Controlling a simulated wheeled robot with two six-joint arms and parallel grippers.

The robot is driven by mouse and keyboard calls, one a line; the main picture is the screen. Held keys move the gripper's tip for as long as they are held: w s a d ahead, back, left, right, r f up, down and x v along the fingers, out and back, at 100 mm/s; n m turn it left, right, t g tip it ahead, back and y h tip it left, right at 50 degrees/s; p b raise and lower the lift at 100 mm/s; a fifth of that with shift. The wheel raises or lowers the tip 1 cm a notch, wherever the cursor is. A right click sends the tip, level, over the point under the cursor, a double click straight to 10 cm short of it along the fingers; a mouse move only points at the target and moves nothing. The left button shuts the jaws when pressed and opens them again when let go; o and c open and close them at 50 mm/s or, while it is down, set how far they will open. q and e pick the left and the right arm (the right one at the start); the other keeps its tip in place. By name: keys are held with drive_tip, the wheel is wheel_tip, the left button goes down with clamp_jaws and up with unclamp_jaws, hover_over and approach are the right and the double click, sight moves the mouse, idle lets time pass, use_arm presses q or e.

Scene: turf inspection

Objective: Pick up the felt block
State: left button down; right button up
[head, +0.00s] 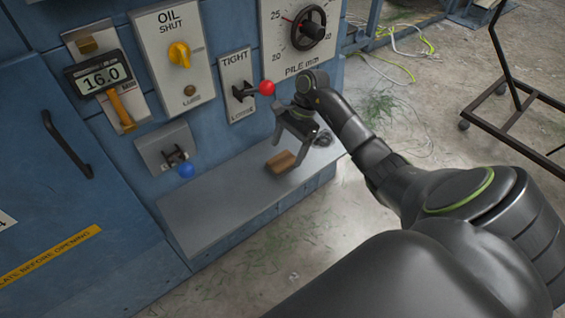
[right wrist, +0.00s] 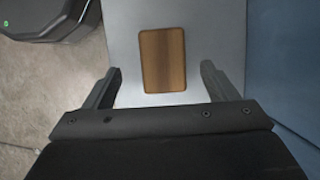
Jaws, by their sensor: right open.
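The felt block (head: 281,161) is a small brown block lying on the grey metal shelf (head: 225,199) at the front of the blue machine. In the right wrist view the block (right wrist: 162,62) lies flat, just beyond the fingertips and between their lines. My right gripper (head: 287,156) is open above the shelf, with its fingers pointing down around the block in the head view. The right wrist view shows the open fingers (right wrist: 158,74) apart from the block on both sides, with nothing held. My left gripper is not in view.
The blue machine's panel rises behind the shelf, with a red-knobbed lever (head: 266,88) close to my right wrist. A blue-knobbed lever (head: 186,170), a yellow oil knob (head: 179,54) and a gauge reading 16.0 (head: 98,79) sit further left. The shelf left of the block is clear.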

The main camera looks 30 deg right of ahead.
sight(283, 160)
drive_tip(key=x, duration=0.3)
drive_tip(key=shift+w+f, duration=0.2)
drive_tip(key=shift+f, duration=0.15)
drive_tip(key=c, duration=1.1)
drive_tip(key=shift+o, duration=0.2)
drive_tip(key=shift+r, duration=0.1)
